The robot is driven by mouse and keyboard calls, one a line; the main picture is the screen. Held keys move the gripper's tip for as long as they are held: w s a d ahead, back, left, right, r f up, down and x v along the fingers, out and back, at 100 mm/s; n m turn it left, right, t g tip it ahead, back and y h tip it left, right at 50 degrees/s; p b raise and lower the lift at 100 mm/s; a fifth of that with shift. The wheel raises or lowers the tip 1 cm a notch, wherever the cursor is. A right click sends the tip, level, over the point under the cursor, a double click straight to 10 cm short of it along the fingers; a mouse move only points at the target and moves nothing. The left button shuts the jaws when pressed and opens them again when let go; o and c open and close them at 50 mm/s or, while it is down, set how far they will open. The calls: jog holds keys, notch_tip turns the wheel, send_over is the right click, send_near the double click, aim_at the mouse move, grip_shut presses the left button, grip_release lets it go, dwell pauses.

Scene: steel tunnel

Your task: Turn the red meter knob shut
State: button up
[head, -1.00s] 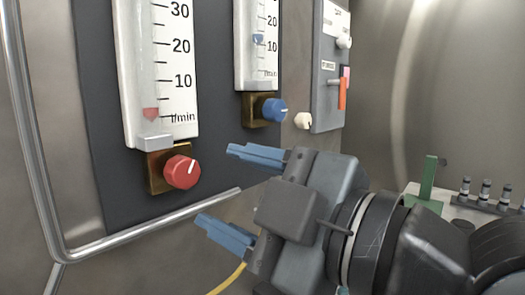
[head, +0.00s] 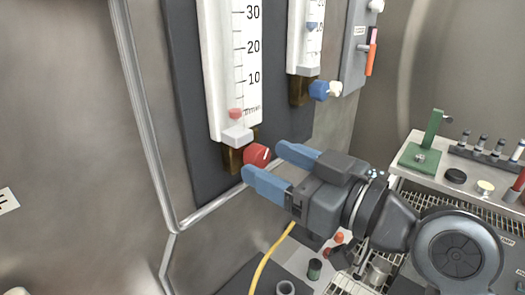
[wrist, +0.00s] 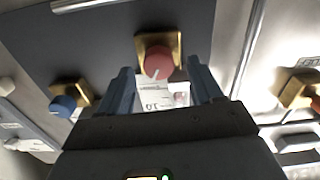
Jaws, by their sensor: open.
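The red meter knob (head: 257,154) sits on a brass block at the foot of the left flow meter (head: 236,70), with a white mark on its face. In the wrist view the red knob (wrist: 158,62) shows between and beyond my fingertips. My gripper (head: 262,162) is open, its blue fingers pointing at the knob. In the head view the near finger overlaps the knob's lower left and the far finger is at its right. I cannot tell whether they touch it. The meter's red float is low, below the 10 mark.
A second meter with a blue knob (head: 319,90) stands to the right, with a cream knob (head: 335,88) beside it. A metal rail (head: 215,212) runs around the panel below. A yellow cable (head: 268,262) hangs under my gripper. A bench with a green stand (head: 425,150) is at right.

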jog(key=shift+x, duration=1.15)
jog(key=shift+d, duration=0.1)
jog(key=c, duration=1.1)
